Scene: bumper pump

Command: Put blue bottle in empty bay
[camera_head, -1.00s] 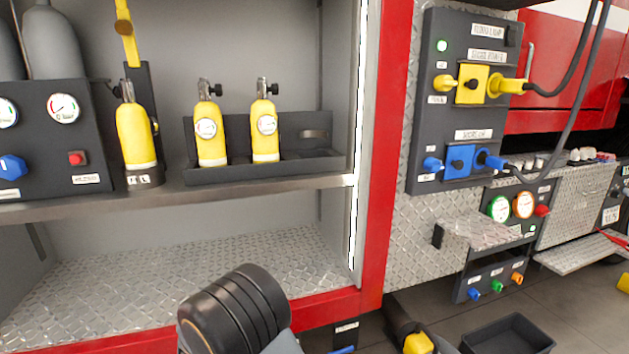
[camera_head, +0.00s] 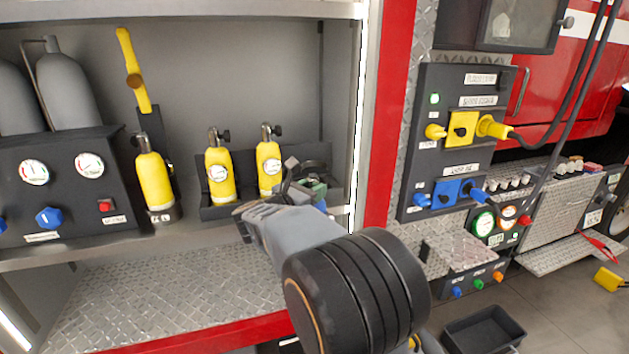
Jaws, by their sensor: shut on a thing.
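My gripper (camera_head: 303,186) reaches over the right end of the black bottle rack (camera_head: 218,212) on the shelf. It is shut on the blue bottle (camera_head: 321,206), of which only a small blue patch shows; my arm and gripper hide the rest. Two yellow bottles with gauges stand upright in the rack, a left one (camera_head: 219,175) and a right one (camera_head: 269,166). The empty bay is right of the right yellow bottle, mostly behind my gripper. I cannot tell whether the blue bottle touches the rack floor.
Another yellow bottle (camera_head: 154,182) stands in a holder left of the rack. A gauge panel (camera_head: 62,185) with grey cylinders behind it fills the shelf's left. The compartment's red frame (camera_head: 385,140) rises close on the right, beside a panel of plugs (camera_head: 455,150). The lower tread-plate shelf (camera_head: 180,290) is clear.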

